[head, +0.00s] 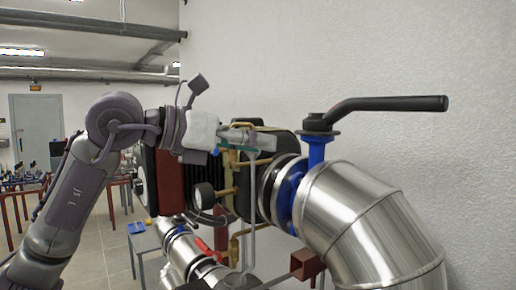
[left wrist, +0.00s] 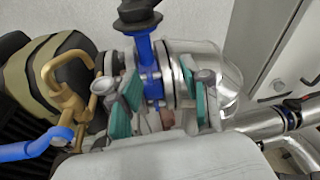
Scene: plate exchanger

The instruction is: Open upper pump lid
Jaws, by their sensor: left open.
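The upper pump has a rounded black housing (head: 246,190) with a tan edge, beside the large pipe. I cannot tell exactly where its lid begins. In the left wrist view a black rounded part with a tan band (left wrist: 22,75) lies at the left, with a brass bracket (left wrist: 67,88) in front of it. My left gripper (head: 262,141) reaches in from the left, in front of the housing, and hides part of it. In the left wrist view its teal-padded fingers (left wrist: 160,102) are apart, with nothing seen held between them. My right gripper is not in view.
A silver pipe elbow (head: 372,225) fills the lower right. A blue valve neck (head: 317,152) with a long black lever (head: 390,104) rises above it. The wall is close behind.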

